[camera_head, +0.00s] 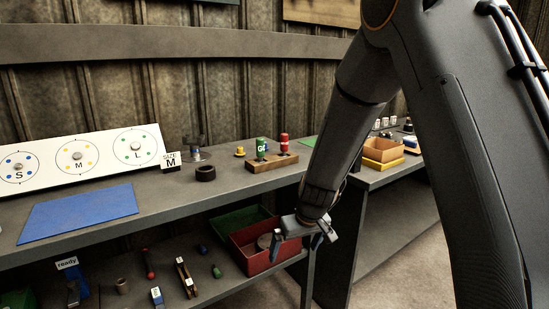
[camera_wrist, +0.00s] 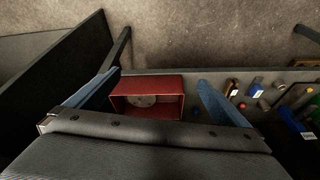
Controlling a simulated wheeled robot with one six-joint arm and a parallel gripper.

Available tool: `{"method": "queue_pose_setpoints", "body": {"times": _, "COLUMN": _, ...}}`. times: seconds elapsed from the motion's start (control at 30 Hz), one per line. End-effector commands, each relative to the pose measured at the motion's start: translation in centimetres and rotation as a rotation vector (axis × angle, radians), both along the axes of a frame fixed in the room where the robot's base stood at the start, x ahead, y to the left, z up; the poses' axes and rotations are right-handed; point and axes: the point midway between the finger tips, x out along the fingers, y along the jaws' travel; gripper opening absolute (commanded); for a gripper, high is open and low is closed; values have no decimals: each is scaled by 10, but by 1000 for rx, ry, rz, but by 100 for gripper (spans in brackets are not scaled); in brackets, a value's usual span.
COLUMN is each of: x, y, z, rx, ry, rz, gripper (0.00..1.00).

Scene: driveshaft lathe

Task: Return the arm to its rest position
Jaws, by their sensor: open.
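My arm hangs down across the right of the head view, with my gripper (camera_head: 303,240) at its lower end. The gripper is open and empty, its two blue fingers spread apart. In the head view it is in front of the right end of the bench, near a red bin (camera_head: 282,262) on the lower shelf. In the wrist view the open fingers of my gripper (camera_wrist: 158,92) stand to either side of the red bin (camera_wrist: 148,85), which lies beyond them. A round grey disc (camera_wrist: 142,100) is in the bin.
A grey bench (camera_head: 190,193) carries a blue mat (camera_head: 80,212), a white S-M-L board (camera_head: 45,170) and a wooden block (camera_head: 272,162) with coloured cylinders. Several small parts lie on the lower shelf. A second bench (camera_head: 372,178) with a yellow box (camera_head: 383,150) stands behind my arm.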

Motion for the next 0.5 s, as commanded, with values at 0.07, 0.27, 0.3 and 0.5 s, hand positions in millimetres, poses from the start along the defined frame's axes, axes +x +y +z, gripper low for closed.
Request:
{"method": "queue_pose_setpoints", "body": {"times": 0.07, "x": -13, "y": -9, "z": 13, "rx": 2, "ry": 16, "rz": -18, "gripper": 100}}
{"method": "queue_pose_setpoints", "body": {"times": 0.27, "x": -59, "y": -33, "z": 45, "rx": 1, "ry": 77, "rz": -80, "gripper": 100}}
{"method": "queue_pose_setpoints", "body": {"times": 0.3, "x": -72, "y": -40, "z": 53, "rx": 0, "ry": 95, "rz": -96, "gripper": 100}}
{"method": "queue_pose_setpoints", "body": {"times": 0.5, "x": -163, "y": -84, "z": 101, "rx": -25, "ry": 202, "rz": -222, "gripper": 100}}
